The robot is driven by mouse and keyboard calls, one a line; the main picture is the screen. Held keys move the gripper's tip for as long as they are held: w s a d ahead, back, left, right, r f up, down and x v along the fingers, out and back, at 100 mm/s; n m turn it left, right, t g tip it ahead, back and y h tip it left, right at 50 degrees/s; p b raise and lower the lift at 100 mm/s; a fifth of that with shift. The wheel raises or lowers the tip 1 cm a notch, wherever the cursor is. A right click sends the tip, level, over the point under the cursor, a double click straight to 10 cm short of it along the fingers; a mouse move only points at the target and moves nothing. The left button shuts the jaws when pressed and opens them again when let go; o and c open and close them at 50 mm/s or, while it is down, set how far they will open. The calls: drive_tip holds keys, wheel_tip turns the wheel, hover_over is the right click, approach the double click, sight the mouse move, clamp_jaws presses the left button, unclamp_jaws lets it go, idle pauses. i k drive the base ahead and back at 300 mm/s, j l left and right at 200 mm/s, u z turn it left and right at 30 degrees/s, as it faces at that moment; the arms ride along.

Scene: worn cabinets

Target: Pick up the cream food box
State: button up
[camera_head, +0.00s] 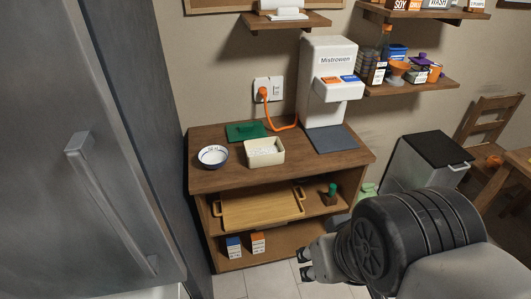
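The cream food box (264,158) sits on the wooden cabinet top, near its front edge. It looks like a low open container with whitish contents. A green flat piece (245,131), perhaps its lid, lies just behind it. My gripper (305,264) is low at the bottom centre, in front of the cabinet and below the box in the picture. Its two dark fingertips are apart and nothing shows between them. My gripper is well clear of the box. My arm hides part of the floor and the cabinet's lower right.
A white-and-blue bowl (213,156) stands left of the box on the cabinet (205,180). A white dispenser (325,85) with a dark mat (333,139) stands to the right; an orange cable runs behind. A wooden tray (262,207) is on the shelf below. A grey fridge (110,130) borders the left.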

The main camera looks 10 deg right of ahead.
sight(268, 151)
drive_tip(key=i+u, duration=0.2)
drive_tip(key=u, duration=0.25)
drive_tip(key=i+l+u, duration=0.15)
drive_tip(key=u, duration=0.3)
drive_tip(key=i+l+u, duration=0.25)
drive_tip(key=i+l, duration=0.7)
